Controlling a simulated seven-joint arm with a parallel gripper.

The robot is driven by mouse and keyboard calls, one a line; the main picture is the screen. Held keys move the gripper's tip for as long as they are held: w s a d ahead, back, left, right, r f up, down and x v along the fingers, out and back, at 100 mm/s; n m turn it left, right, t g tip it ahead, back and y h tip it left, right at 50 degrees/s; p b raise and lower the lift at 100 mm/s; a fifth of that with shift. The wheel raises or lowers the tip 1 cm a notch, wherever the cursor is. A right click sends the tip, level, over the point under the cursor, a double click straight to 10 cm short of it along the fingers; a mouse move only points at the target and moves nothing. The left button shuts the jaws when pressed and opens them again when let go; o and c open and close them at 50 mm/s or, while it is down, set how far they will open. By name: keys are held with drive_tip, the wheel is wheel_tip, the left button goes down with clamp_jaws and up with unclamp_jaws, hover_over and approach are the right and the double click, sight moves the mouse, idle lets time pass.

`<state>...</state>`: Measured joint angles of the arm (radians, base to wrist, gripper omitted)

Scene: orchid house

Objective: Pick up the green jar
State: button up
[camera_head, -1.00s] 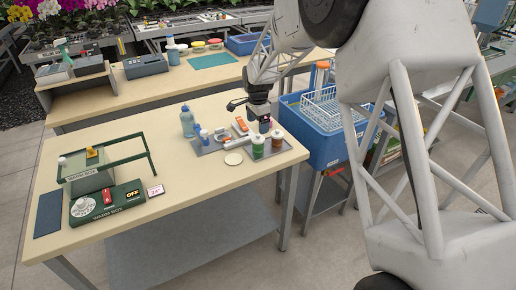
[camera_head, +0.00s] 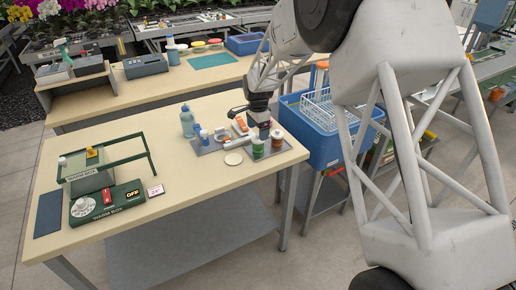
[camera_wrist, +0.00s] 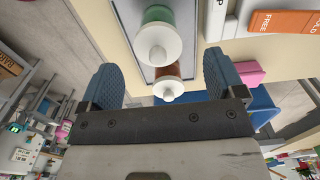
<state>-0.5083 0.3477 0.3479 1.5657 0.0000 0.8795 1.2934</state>
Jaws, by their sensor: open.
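The green jar (camera_head: 258,149) has a white lid and stands upright on the grey tray at the right end of the near table. A brown jar (camera_head: 277,142) with a white lid stands close to its right. My gripper (camera_head: 264,130) is just above and behind these two jars, its fingers partly hard to make out there. In the wrist view my gripper (camera_wrist: 162,72) is open with two blue fingers set wide apart. The green jar (camera_wrist: 158,14) shows ahead of the fingers, and the brown jar (camera_wrist: 167,71) shows between them. Nothing is held.
The grey tray (camera_head: 214,147) also holds an orange-and-white box (camera_head: 240,125) and small white bottles. A blue crate (camera_head: 325,146) with a wire rack stands right of the table.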

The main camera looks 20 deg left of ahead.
drive_tip(key=shift+s+f, duration=0.1)
drive_tip(key=shift+f, duration=2.3)
drive_tip(key=c, duration=1.1)
drive_tip(key=shift+r, duration=0.15)
drive_tip(key=shift+r, duration=0.5)
drive_tip(key=shift+s+d+r, duration=0.1)
drive_tip(key=shift+s+r, duration=0.05)
drive_tip(key=shift+r, duration=0.45)
drive_tip(key=shift+s+d+r, duration=0.1)
drive_tip(key=shift+s+r, duration=0.05)
drive_tip(key=shift+r, duration=0.4)
drive_tip(key=s+d+r, duration=0.1)
drive_tip(key=s+d, duration=0.6)
drive_tip(key=s, duration=0.6)
drive_tip(key=shift+s+d+r, duration=0.15)
drive_tip(key=shift+s+r, duration=0.05)
